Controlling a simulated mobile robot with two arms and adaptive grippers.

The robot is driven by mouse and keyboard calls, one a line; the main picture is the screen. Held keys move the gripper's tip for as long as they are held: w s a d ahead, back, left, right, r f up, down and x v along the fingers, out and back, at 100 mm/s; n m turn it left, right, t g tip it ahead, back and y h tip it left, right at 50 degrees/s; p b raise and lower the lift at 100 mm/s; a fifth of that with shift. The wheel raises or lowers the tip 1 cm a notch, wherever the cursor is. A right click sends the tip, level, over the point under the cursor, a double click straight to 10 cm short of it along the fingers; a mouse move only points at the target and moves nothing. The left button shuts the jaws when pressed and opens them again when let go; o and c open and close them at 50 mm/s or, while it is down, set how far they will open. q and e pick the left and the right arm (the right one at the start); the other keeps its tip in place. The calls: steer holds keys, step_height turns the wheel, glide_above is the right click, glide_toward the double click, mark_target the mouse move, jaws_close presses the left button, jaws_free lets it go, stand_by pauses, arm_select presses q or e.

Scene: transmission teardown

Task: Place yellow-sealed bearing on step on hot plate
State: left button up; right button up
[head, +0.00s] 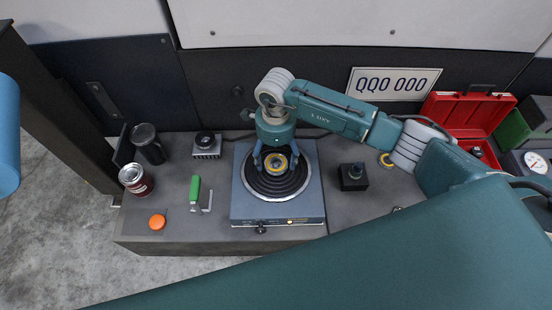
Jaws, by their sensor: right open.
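The hot plate (243,204) is a blue-grey square unit with a round, dark ringed burner, near the middle of the workbench. The yellow-sealed bearing (276,163), a ring with a yellow band, is at the burner's middle. My right gripper (276,158) reaches down over the hot plate, its fingers open on either side of the bearing. From above I cannot tell whether the fingers touch it, or see the step beneath it. My left gripper is not in view.
A small black block (353,177) stands right of the hot plate, and a yellow ring (386,159) lies beyond it. A green-handled tool (195,190), an orange disc (157,222), a can (136,180) and a dark cup (147,144) are left. An open red case (467,113) is far right.

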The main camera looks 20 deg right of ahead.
mark_target(276, 165)
step_height(276, 165, up, 10)
steer(key=b, duration=0.2)
steer(key=shift+r, duration=0.15)
stand_by(0.4)
